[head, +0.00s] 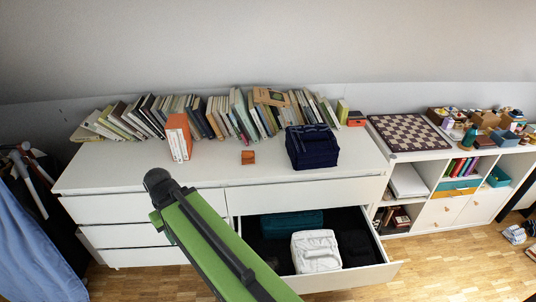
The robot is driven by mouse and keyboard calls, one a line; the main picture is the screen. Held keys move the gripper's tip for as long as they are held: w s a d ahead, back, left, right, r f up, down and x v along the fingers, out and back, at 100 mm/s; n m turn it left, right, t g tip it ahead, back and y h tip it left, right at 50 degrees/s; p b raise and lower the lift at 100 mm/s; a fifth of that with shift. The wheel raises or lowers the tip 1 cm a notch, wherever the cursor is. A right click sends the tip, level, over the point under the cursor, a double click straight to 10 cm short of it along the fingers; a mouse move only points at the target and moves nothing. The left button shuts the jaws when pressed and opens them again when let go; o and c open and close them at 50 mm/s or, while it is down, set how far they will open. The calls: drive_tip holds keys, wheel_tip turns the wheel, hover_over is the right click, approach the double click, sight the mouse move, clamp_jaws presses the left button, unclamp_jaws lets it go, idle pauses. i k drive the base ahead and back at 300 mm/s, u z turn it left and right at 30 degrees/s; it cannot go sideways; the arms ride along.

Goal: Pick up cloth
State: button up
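Several folded cloth bundles are in view, and I cannot tell which one the task means. A navy folded cloth (312,147) lies on top of the white dresser (215,165). A white folded cloth (316,250) lies in the open lower drawer (345,278). A teal folded cloth (292,224) lies behind it in the same drawer. Darker cloth (357,247) seems to lie at the drawer's right side, hard to make out. My green and black arm crosses the lower middle, covering the drawer's left part. No gripper fingers show.
A row of leaning books (235,112) lines the dresser's back. An orange-and-white book group (178,136) and a small orange-brown block (248,157) stand in front. A chessboard (409,132) lies on the right-hand shelf unit. Blue fabric (40,245) hangs at left. Wood floor is open at lower right.

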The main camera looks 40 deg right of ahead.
sight(248, 156)
drive_tip(key=u, duration=0.05)
drive_tip(key=i, duration=1.5)
drive_tip(key=z, duration=0.05)
